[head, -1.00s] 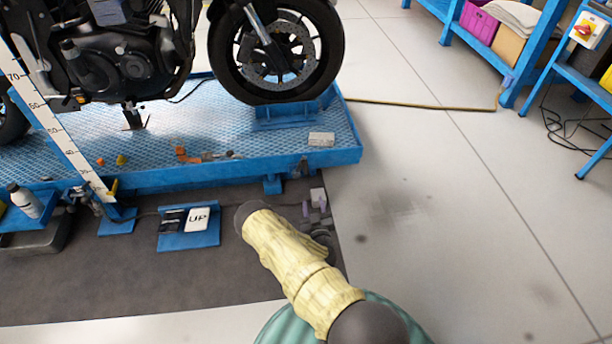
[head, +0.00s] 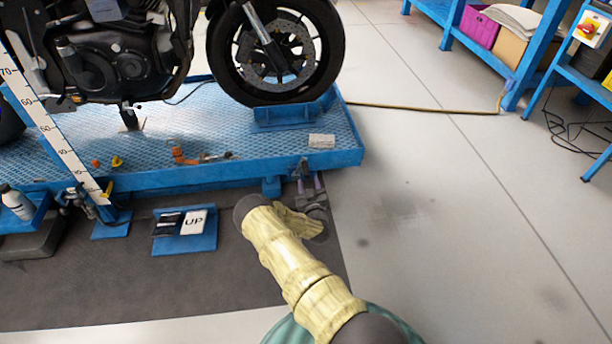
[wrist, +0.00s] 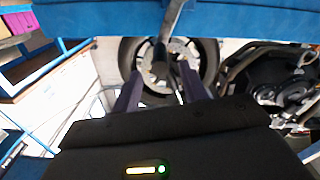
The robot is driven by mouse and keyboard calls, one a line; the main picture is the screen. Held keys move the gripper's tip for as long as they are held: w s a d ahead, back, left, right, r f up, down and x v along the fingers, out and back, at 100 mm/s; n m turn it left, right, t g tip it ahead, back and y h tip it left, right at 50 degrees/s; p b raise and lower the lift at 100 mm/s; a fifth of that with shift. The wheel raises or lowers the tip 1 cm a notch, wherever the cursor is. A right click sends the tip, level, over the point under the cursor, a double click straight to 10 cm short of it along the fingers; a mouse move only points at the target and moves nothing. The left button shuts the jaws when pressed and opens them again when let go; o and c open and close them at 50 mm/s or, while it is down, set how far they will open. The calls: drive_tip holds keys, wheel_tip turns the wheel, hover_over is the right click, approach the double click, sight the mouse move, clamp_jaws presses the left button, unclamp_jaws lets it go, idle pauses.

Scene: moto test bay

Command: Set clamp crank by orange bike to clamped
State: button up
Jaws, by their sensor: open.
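The clamp crank (head: 304,166) is a small dark part at the front edge of the blue lift platform (head: 220,178), near its right corner. In the wrist view, the crank (wrist: 173,16) shows as a grey bar coming from the blue edge towards a dark round end between my fingers. My gripper (head: 309,182) is open, its purple fingers just below the platform edge. In the wrist view, my gripper (wrist: 160,84) has one finger on each side of the crank's end; contact cannot be told. The motorcycle (head: 115,55) on the platform looks mostly black here.
Small orange parts (head: 180,155) and a pale block (head: 321,141) lie on the platform. An "UP" pedal box (head: 184,242) stands on the dark mat. A yellow hose (head: 420,107) crosses the floor. Blue shelving (head: 520,75) is at upper right. The right floor is clear.

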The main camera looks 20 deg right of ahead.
sight(306, 171)
drive_tip(key=b+x, duration=0.1)
drive_tip(key=x, duration=0.2)
drive_tip(key=b+x, duration=0.1)
drive_tip(key=x, duration=0.1)
drive_tip(key=shift+w+d+f+b, duration=0.1)
drive_tip(key=shift+w+f+b, duration=0.1)
drive_tip(key=shift+w+b, duration=0.2)
drive_tip(key=shift+w+d+r, duration=0.15)
drive_tip(key=shift+w+r, duration=0.05)
drive_tip(key=shift+w, duration=0.3)
clamp_jaws()
